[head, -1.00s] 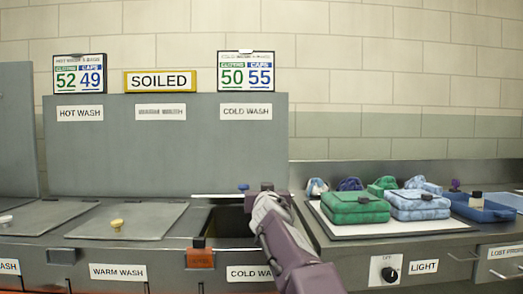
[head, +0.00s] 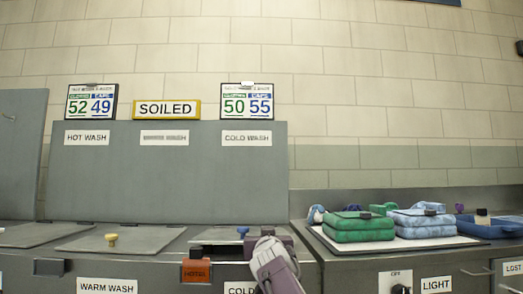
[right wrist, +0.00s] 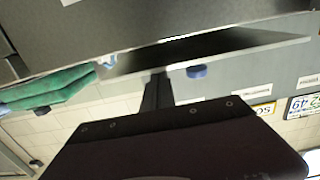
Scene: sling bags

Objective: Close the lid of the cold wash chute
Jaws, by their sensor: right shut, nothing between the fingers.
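The cold wash chute lid (head: 213,236) is a grey panel with a blue knob (head: 243,231). It stands low and tilted, with a dark gap (head: 218,252) showing under its front edge. In the right wrist view, the lid (right wrist: 255,53) shows upside down with its blue knob (right wrist: 196,72) and a dark wedge of opening beside it. My right gripper (head: 266,236) is shut and empty at the lid's right side. It also shows in the right wrist view (right wrist: 157,88), close to the lid; I cannot tell whether it touches. My left gripper is not in view.
The warm wash lid with its yellow knob (head: 112,240) lies flat to the left. An orange tag (head: 196,271) hangs at the counter front. Folded green (head: 358,228) and light blue (head: 425,222) bags sit on a white mat to the right. A grey panel (head: 170,180) stands behind the chutes.

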